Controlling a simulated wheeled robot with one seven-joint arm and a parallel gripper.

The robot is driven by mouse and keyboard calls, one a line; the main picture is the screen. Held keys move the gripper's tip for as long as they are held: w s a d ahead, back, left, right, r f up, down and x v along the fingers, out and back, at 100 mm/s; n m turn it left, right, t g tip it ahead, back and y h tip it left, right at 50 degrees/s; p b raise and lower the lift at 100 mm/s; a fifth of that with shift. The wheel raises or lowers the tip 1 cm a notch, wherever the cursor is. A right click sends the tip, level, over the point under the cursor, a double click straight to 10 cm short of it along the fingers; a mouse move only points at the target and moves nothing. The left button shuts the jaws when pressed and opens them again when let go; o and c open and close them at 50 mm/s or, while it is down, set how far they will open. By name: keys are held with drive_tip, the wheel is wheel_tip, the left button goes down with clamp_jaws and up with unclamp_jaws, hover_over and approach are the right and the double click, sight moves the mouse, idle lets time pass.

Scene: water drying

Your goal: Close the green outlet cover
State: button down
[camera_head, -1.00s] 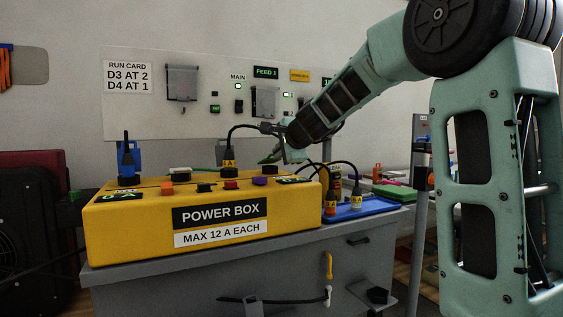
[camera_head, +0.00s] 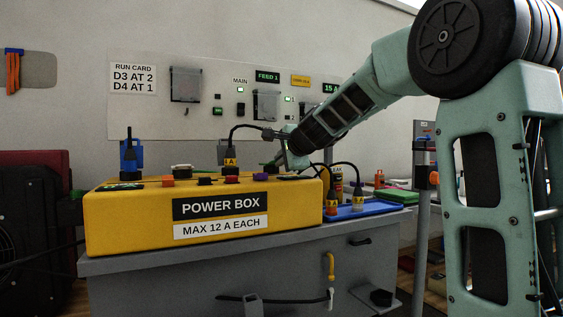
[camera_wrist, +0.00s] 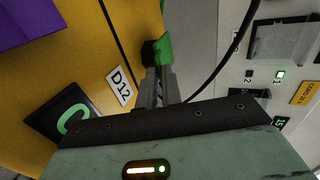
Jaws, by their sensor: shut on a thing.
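The yellow power box (camera_head: 150,225) stands on a grey cabinet and also fills the left of the wrist view (camera_wrist: 85,45). The green outlet cover (camera_wrist: 166,40) shows at my fingertips in the wrist view, near the D12 label (camera_wrist: 120,86), with a dark block beside it. My gripper (camera_wrist: 154,75) is shut on the green cover at the box's edge. In the head view my gripper (camera_head: 285,161) reaches down behind the right end of the box. The cover's hinge and exact tilt cannot be made out.
A black cable with a 4A plug (camera_head: 230,157) arches up close to my gripper. A blue tray (camera_head: 372,209) holding plugs lies right of the box. The wall panel (camera_head: 150,119) with switches stands close behind. A blue plug (camera_head: 128,158) stands at the box's left.

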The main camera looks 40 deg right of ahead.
drive_tip(key=shift+s+a+f+b, duration=0.1)
drive_tip(key=shift+f+b, duration=0.25)
drive_tip(key=shift+f, duration=0.35)
drive_tip(key=c, duration=1.6)
unclamp_jaws()
drive_tip(key=shift+o, duration=0.2)
drive_tip(key=shift+r, duration=0.25)
drive_tip(key=shift+s+r, duration=0.1)
